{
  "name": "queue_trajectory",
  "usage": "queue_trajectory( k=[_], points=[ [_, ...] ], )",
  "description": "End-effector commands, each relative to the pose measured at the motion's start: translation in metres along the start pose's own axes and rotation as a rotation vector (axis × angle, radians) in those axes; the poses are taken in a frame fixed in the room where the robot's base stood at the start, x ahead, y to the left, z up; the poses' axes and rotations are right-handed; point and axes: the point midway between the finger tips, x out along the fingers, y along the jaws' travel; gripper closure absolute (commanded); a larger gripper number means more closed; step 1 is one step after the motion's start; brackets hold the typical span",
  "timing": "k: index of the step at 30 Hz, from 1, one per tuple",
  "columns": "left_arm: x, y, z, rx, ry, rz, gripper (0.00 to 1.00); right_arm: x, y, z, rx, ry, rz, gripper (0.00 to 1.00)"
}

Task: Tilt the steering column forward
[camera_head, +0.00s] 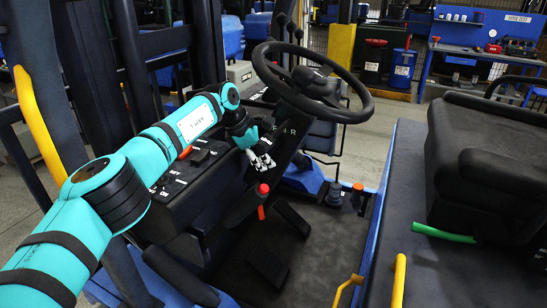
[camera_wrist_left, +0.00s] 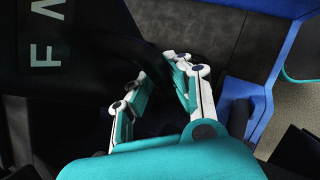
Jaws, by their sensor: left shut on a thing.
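The black steering column (camera_head: 292,128) rises from the dash and leans, with white letters on its side. The black steering wheel (camera_head: 350,95) sits on top of it. My left gripper (camera_head: 264,162) is low at the left side of the column. In the left wrist view, the lettered dark column (camera_wrist_left: 90,35) fills the upper left, and the fingers of my left gripper (camera_wrist_left: 165,85) are closed around a dark part between their tips. That part is mostly hidden, and I cannot tell its exact shape. My right gripper is not in view.
A red-knobbed lever (camera_head: 263,190) stands just below the gripper. A black switch panel (camera_head: 205,155) lies to its left. The black seat (camera_head: 480,150) is at the right, beyond a blue edge. The floor plate (camera_head: 320,245) with pedals is below. A yellow handle (camera_head: 398,280) stands in front.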

Motion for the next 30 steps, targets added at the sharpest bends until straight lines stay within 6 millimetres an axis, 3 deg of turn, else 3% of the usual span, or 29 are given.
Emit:
queue_trajectory(
  k=[1, 3, 14, 15, 20, 30],
  points=[
    [-0.016, 0.01, -0.002, -0.012, -0.015, 0.008, 1.0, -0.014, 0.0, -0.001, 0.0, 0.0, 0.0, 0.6],
    [-0.019, 0.014, -0.008, -0.016, -0.03, 0.003, 1.0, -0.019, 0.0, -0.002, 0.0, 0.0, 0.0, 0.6],
    [-0.017, 0.014, -0.013, -0.015, -0.045, -0.006, 1.0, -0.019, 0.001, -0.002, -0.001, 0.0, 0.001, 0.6],
    [-0.017, 0.014, -0.013, -0.014, -0.045, -0.007, 0.83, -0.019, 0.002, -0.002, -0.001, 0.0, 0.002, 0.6],
    [-0.017, 0.013, -0.013, -0.015, -0.045, -0.008, 0.62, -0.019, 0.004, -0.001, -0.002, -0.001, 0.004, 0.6],
    [-0.021, 0.014, -0.014, -0.016, -0.044, -0.007, 0.62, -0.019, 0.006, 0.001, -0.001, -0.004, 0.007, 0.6]
  ],
)
